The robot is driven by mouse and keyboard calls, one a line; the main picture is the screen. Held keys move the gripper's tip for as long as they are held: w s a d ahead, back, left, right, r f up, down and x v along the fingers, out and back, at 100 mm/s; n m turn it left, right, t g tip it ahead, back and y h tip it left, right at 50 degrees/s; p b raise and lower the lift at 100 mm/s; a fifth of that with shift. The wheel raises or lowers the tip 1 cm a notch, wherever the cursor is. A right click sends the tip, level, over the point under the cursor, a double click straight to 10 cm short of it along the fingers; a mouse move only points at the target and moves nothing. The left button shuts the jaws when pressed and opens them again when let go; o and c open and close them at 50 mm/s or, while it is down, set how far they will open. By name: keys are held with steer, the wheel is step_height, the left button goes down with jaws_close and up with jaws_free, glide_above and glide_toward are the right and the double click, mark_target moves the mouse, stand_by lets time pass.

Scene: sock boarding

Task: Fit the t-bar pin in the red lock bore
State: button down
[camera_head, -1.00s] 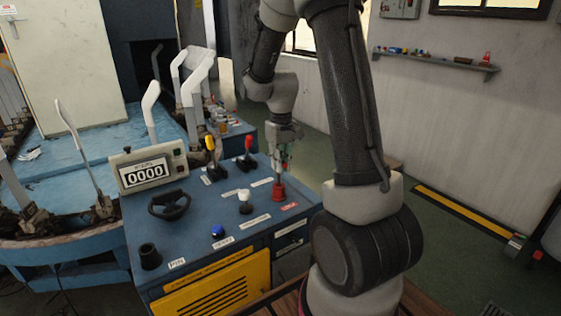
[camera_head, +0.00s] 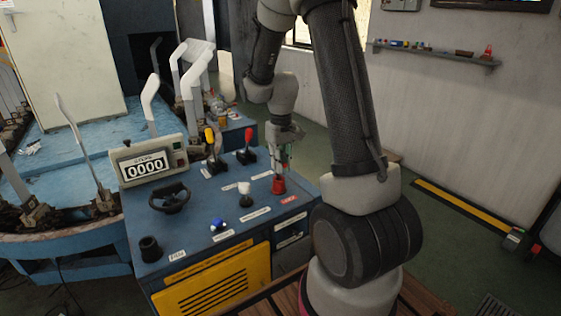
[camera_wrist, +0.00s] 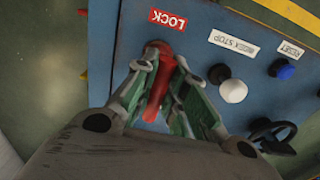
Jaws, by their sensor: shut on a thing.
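My gripper (camera_head: 284,163) points down over the right part of the blue control console (camera_head: 205,210), directly above the red lock bore (camera_head: 279,185). In the wrist view the green-padded fingers (camera_wrist: 160,95) are shut on a red bar, the t-bar pin (camera_wrist: 156,98). The pin's red end reaches toward the bore beside the red LOCK label (camera_wrist: 168,19). The pin and the bore overlap in this view, and the pin's lower tip is hidden. I cannot tell how deep it sits.
A white knob (camera_head: 244,188), a blue button (camera_head: 218,225) and a black handwheel (camera_head: 169,199) stand on the console. Yellow (camera_head: 210,138) and red (camera_head: 248,136) levers rise behind. A black PIN holder (camera_head: 150,248) is at the front left.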

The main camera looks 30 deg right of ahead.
steer(key=shift+f, duration=0.95)
steer(key=c, duration=1.4)
jaws_free()
steer(key=shift+r, duration=0.1)
step_height(320, 180, up, 12)
steer(key=shift+f, duration=0.1)
